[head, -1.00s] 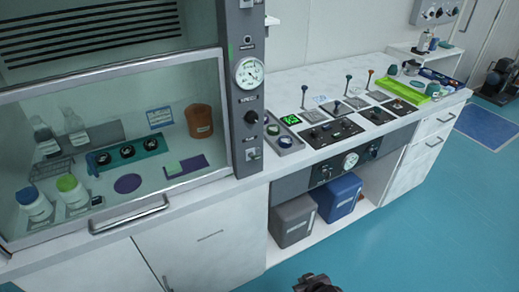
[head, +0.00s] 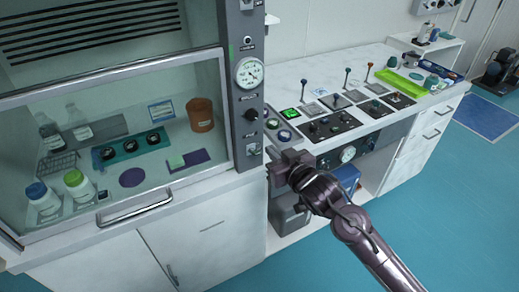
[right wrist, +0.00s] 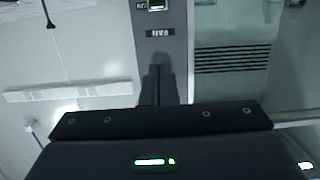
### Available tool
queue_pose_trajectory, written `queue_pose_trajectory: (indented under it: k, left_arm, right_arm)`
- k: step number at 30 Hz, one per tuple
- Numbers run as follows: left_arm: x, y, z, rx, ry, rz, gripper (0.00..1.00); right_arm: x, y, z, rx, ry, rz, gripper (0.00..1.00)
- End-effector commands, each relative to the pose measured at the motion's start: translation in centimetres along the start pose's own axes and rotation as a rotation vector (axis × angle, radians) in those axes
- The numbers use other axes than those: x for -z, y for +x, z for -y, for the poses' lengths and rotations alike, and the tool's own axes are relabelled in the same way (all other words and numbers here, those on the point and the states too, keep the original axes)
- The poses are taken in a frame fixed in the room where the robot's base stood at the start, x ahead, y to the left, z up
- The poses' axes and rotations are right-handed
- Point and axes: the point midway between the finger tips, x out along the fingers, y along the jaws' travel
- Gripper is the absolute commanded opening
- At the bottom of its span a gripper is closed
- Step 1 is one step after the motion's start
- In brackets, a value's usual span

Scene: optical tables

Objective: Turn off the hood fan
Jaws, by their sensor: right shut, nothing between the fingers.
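The fume hood's post (head: 244,60) carries a gauge, a black knob (head: 251,115) and, near its bottom, a small switch (head: 252,149). My right gripper (head: 273,158) is shut and empty, just right of the post's lower end. Its fingers (right wrist: 158,85) point at the post in the right wrist view; I cannot tell whether they touch it. My left gripper is not in view.
The hood's glass sash (head: 110,80) is partly lowered over bottles and a rack, with a handle (head: 135,209) below. A bench with levers and control panels (head: 335,127) stands to the right, with a green tray (head: 402,84) farther back. Open floor lies in front.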

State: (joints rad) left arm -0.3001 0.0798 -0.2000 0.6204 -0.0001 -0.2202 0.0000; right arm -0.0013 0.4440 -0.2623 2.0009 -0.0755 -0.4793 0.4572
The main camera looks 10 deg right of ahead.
Motion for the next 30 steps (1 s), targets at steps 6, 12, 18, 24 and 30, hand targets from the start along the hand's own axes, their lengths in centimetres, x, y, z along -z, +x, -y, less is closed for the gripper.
queue_pose_trajectory:
  k: [6, 12, 18, 24, 30]
  left_arm:
    - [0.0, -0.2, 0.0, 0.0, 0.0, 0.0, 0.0]
    - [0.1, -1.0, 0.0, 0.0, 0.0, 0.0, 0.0]
    - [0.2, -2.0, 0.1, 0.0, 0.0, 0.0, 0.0]
    - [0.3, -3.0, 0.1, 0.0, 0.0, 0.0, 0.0]
    - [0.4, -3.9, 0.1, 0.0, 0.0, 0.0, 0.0]
  right_arm:
    - [0.0, 0.5, 0.0, -0.001, 0.001, 0.001, 0.0]
    - [0.2, 3.3, 0.0, -0.001, 0.001, 0.001, 0.0]
    - [0.3, 7.3, -0.1, -0.001, 0.002, -0.001, 0.0]
    - [-0.5, 10.0, 0.0, 0.0, 0.0, 0.006, 0.0]
    - [-3.0, 8.9, 0.0, -0.001, 0.0, 0.004, 0.0]
